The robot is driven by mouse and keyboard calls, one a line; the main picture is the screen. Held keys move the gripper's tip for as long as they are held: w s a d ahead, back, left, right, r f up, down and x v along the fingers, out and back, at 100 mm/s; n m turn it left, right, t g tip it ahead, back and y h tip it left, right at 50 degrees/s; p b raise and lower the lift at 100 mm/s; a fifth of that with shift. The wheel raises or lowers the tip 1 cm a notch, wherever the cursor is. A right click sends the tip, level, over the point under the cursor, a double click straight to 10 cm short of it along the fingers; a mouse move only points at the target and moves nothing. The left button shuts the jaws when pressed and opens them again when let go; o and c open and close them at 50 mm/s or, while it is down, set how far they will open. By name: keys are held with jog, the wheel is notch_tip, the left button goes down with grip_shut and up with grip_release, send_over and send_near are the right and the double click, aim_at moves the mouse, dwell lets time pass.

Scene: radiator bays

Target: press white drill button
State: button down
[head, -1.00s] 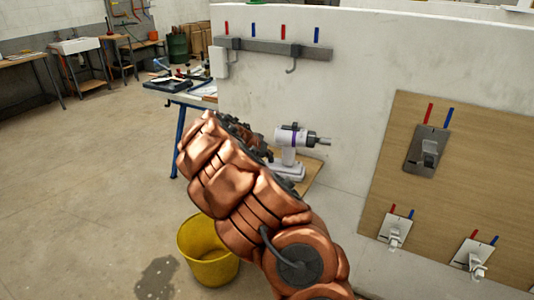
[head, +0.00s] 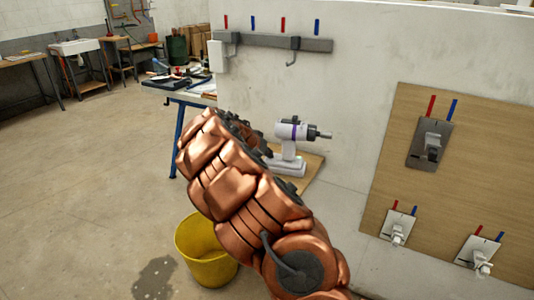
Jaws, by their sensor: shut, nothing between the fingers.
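The white drill (head: 293,131) with a purple band stands upright on its pale base (head: 287,166), its dark chuck pointing right. It rests on a wooden board against the white wall. Its button is too small to make out. My copper arm rises from the bottom of the head view and leans up and left, in front of and left of the drill. Its far end turns behind the upper links, close to the drill's left side in the picture. My gripper is hidden behind the arm, so its distance from the drill does not show.
A yellow bucket (head: 205,252) stands on the floor left of my arm, by a dark stain. A wooden panel (head: 480,150) with metal fittings is at right. A hook rail (head: 270,41) is on the wall. A workbench (head: 190,98) with tools stands behind. The left floor is open.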

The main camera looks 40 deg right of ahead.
aim_at(265, 159)
jog(key=shift+s+f, duration=0.15)
jog(key=shift+f, duration=0.2)
jog(key=r, duration=0.4)
jog(key=shift+w+a+r+b, duration=0.35)
jog(key=shift+a+r, duration=0.05)
jog(key=b+v, duration=0.1)
jog(key=v, duration=0.8)
jog(key=shift+a+r, duration=0.15)
jog(key=shift+r, duration=0.15)
jog(key=s+a+r+n+g+y+p, duration=0.1)
jog(key=s+a+r+n+y+p, duration=0.3)
jog(key=s+a, duration=0.85)
jog(key=s+a+f+n+g+y+p, duration=0.2)
jog(key=s+a+n+y+p, duration=0.3)
jog(key=s+a, duration=1.8)
jog(key=s+f+n+p, duration=0.1)
jog(key=n+p, duration=0.1)
jog(key=n, duration=0.3)
jog(key=shift+s+g+y+p, duration=0.3)
